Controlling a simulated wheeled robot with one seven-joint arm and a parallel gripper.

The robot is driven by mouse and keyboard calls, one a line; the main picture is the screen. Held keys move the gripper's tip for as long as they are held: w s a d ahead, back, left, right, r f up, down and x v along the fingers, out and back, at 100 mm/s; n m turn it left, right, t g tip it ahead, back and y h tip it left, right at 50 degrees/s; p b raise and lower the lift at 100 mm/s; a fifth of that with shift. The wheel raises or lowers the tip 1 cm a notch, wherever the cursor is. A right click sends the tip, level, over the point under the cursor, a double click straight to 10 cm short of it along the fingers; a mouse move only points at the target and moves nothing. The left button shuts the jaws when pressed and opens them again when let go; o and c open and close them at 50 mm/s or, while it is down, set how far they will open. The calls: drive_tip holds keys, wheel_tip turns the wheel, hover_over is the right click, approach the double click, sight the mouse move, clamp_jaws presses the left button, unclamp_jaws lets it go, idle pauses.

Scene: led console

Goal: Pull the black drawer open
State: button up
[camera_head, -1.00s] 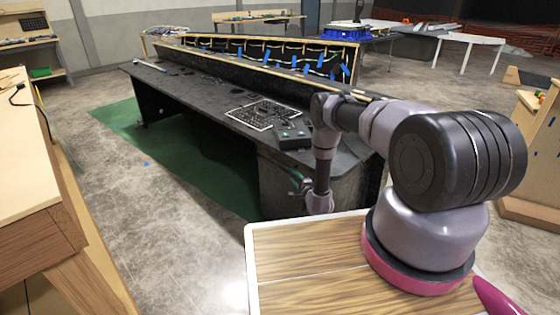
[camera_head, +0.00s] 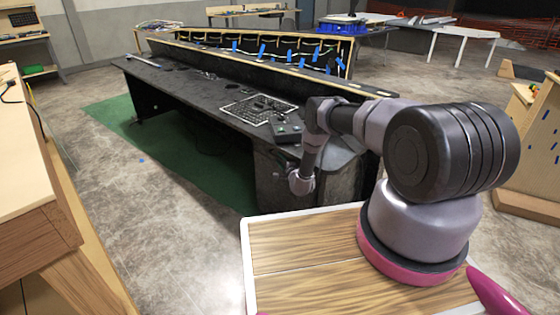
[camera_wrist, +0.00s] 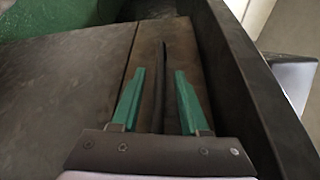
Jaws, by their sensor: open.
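The black console (camera_head: 190,88) stands ahead, with a dark pedestal (camera_head: 270,182) at its near end. In the wrist view, my gripper (camera_wrist: 159,74) has two green fingers spread apart over a brownish panel (camera_wrist: 186,60). A thin dark upright bar (camera_wrist: 161,85), which looks like a handle, stands between the fingers. I see gaps on both sides of it; whether either finger touches it I cannot tell. I cannot make out the black drawer's outline for certain. In the head view, my wrist stands beside the pedestal and mostly hides the fingers.
A control box (camera_head: 288,132) sits on the console top. A wooden bench (camera_head: 30,190) stands at the left, and a wooden cabinet (camera_head: 535,170) at the right. A green mat (camera_head: 190,165) lies under the console. The grey floor left of the pedestal is clear.

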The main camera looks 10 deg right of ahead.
clamp_jaws()
idle(1.4)
